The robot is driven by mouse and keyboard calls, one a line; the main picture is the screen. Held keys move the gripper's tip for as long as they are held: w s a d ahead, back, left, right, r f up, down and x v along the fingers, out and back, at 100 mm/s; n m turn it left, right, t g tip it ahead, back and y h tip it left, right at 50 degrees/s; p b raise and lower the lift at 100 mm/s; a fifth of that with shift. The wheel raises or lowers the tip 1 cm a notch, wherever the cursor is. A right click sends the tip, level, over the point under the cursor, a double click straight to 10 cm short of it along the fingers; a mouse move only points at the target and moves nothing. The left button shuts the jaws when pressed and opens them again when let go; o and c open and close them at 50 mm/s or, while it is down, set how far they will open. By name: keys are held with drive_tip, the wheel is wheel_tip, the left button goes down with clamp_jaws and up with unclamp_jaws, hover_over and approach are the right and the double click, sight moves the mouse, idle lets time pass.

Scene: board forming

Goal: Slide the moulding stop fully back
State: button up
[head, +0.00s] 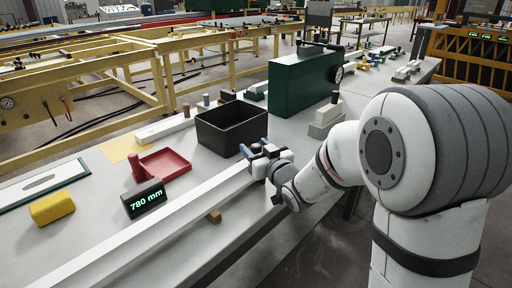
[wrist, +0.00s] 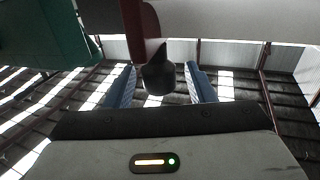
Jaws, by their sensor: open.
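A long white moulding (head: 150,230) runs diagonally over the bench, from the lower left up to my gripper (head: 256,148). In the wrist view my gripper (wrist: 159,86) has its two blue fingers apart. A dark rounded knob (wrist: 158,78) on a reddish-brown piece (wrist: 139,25) shows between the fingers, with gaps on both sides. It looks like the moulding stop, but I cannot be sure. In the head view my gripper largely hides that spot at the moulding's far end. Contact between fingers and knob is not visible.
A black bin (head: 221,137) stands just behind my gripper. A red tray (head: 168,166), a display reading 780 mm (head: 146,199) and a yellow block (head: 52,207) lie left of the moulding. A dark green box (head: 298,88) stands farther back. A small wooden block (head: 215,216) sits beside the moulding.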

drive_tip(key=shift+w+a, duration=0.1)
drive_tip(key=shift+c, duration=0.4)
clamp_jaws()
